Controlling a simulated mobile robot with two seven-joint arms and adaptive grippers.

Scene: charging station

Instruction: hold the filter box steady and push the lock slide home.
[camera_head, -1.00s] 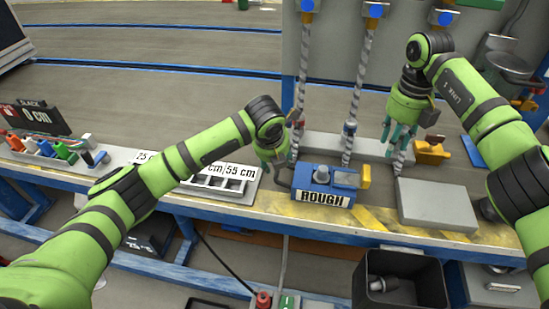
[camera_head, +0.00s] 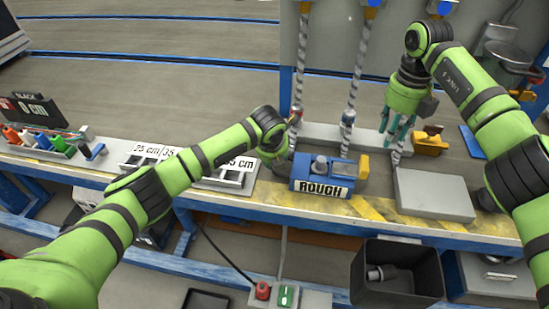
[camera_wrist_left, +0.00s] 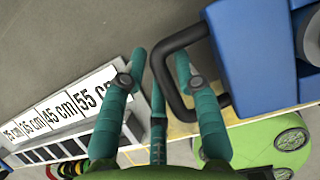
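The filter box (camera_head: 322,173) is blue, labelled ROUGH, and sits on the bench front in the head view. A yellow piece (camera_head: 364,167), possibly the lock slide, is at its right end. My left gripper (camera_head: 276,158) is at its left end, fingers partly hidden. In the left wrist view, the fingers (camera_wrist_left: 160,70) are apart, with the black handle (camera_wrist_left: 165,62) of the blue box (camera_wrist_left: 255,60) between them, not visibly clamped. My right gripper (camera_head: 397,135) hangs right of the box, fingers pointing down and apart, with nothing clearly held, close to a twisted rod.
A grey block (camera_head: 434,195) lies right of the box. A second yellow part (camera_head: 430,142) is behind it. A labelled tray (camera_head: 230,178) is left. Twisted rods (camera_head: 352,95) hang behind. A dark bin (camera_head: 402,283) stands below the bench edge.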

